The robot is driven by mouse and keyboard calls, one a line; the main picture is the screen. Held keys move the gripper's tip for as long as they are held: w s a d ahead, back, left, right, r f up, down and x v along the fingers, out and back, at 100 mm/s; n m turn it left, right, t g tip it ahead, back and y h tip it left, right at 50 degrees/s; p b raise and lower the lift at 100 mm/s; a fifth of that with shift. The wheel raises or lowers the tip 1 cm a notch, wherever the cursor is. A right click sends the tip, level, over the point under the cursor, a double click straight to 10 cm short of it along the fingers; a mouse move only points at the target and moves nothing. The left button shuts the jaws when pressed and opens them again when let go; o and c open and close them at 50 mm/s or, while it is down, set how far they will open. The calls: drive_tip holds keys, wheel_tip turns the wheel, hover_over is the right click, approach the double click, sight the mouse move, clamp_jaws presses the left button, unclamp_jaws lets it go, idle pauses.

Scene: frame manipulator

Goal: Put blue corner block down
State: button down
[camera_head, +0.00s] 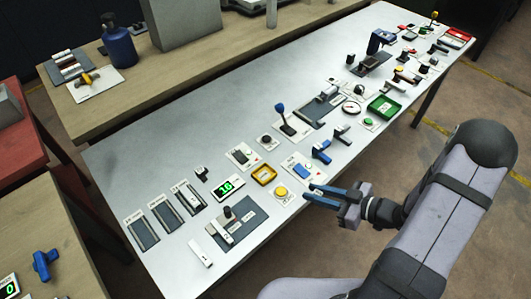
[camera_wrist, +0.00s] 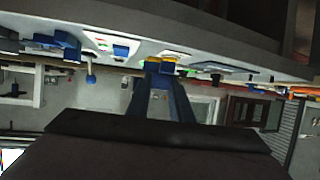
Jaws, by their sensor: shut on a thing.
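My gripper (camera_head: 306,192) has two blue fingers and hangs just off the table's near edge, beside the yellow button. In the wrist view the fingers close together at the tips (camera_wrist: 160,69), shut on a small blue piece (camera_wrist: 153,66), which I take to be the blue corner block. It is mostly hidden by the fingers, and its shape cannot be told. In the head view it cannot be told apart from the blue fingers. The grey table (camera_head: 150,160) lies beyond the fingertips.
The yellow button (camera_head: 280,192), an orange-rimmed tray (camera_head: 263,174) and a blue rocker on a white plate (camera_head: 301,171) are near the gripper. Blue brackets (camera_head: 322,153) and a blue-knobbed lever (camera_head: 281,108) stand further along. Bare table lies along the far-left side.

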drive_tip(key=w+a+r+n+g+y+b, duration=0.15)
drive_tip(key=a+r, duration=0.35)
drive_tip(key=a, duration=0.6)
drive_tip(key=s+a+r+n+g+p, duration=0.1)
drive_tip(key=a+r+n+g, duration=0.25)
drive_tip(key=a, duration=0.75)
drive_tip(key=m+t+h, duration=0.4)
drive_tip(key=m+t, duration=0.3)
drive_tip(key=m, duration=0.1)
hover_over(260, 174)
drive_tip(key=shift+s+r+y, duration=0.1)
drive_tip(key=shift+r+y, duration=0.15)
drive_tip(key=shift+r, duration=0.1)
drive_tip(key=shift+f, duration=5)
drive_tip(key=shift+f, duration=0.15)
drive_tip(key=shift+f+b, duration=0.35)
drive_tip(key=shift+b, duration=0.25)
